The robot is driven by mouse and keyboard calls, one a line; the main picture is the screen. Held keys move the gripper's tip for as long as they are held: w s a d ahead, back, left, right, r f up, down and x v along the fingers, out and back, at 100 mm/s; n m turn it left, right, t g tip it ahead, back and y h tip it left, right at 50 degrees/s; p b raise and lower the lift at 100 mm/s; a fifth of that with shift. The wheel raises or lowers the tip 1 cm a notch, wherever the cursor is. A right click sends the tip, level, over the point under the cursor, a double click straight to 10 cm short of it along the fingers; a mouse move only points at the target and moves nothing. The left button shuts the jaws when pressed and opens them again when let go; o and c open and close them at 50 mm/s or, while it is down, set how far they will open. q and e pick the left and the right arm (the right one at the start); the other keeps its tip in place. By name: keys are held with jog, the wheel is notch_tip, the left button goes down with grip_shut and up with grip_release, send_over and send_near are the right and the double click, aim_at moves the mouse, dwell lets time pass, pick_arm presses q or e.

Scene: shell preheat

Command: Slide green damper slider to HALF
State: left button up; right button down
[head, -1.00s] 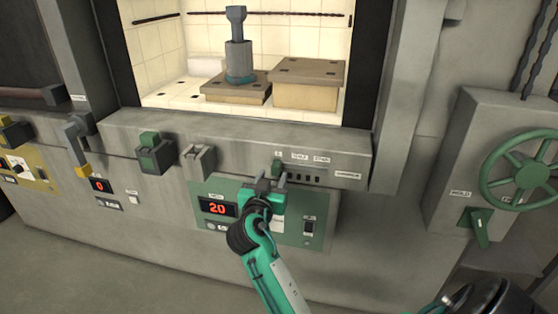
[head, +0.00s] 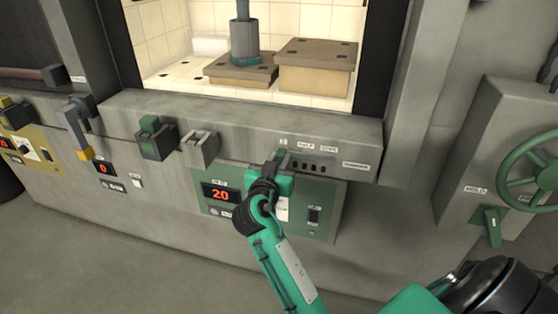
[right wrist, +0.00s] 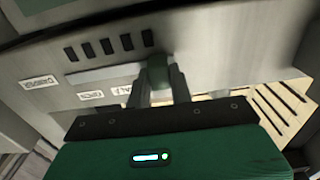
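The green damper slider (head: 281,156) is a small knob on the ledge below the furnace opening. It sits at the left end of its row of dark slots, under the leftmost label and left of the HALF label (head: 306,146). My right gripper (head: 276,162) is at the knob from below and in front. In the right wrist view, which is turned over, its two fingers (right wrist: 160,86) flank the green knob (right wrist: 158,69) closely and look shut on it. The HALF label (right wrist: 123,91) there is partly hidden by a finger. My left gripper is not in view.
A green panel (head: 328,214) with a red display reading 20 (head: 220,194) lies just below. A grey latch (head: 200,147) and a green-topped block (head: 151,138) are to the left on the ledge. A green handwheel (head: 535,170) stands at the right.

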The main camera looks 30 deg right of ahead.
jog(key=s+d, duration=0.1)
jog(key=s, duration=0.1)
jog(key=s+d, duration=0.2)
jog(key=shift+d+b, duration=0.25)
jog(key=shift+b, duration=0.1)
jog(key=shift+s+d, duration=0.25)
jog(key=shift+s, duration=0.1)
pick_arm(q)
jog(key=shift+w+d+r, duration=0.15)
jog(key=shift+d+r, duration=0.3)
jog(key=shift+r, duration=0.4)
pick_arm(e)
jog(key=c, duration=1.2)
grip_release()
jog(key=shift+c, duration=0.2)
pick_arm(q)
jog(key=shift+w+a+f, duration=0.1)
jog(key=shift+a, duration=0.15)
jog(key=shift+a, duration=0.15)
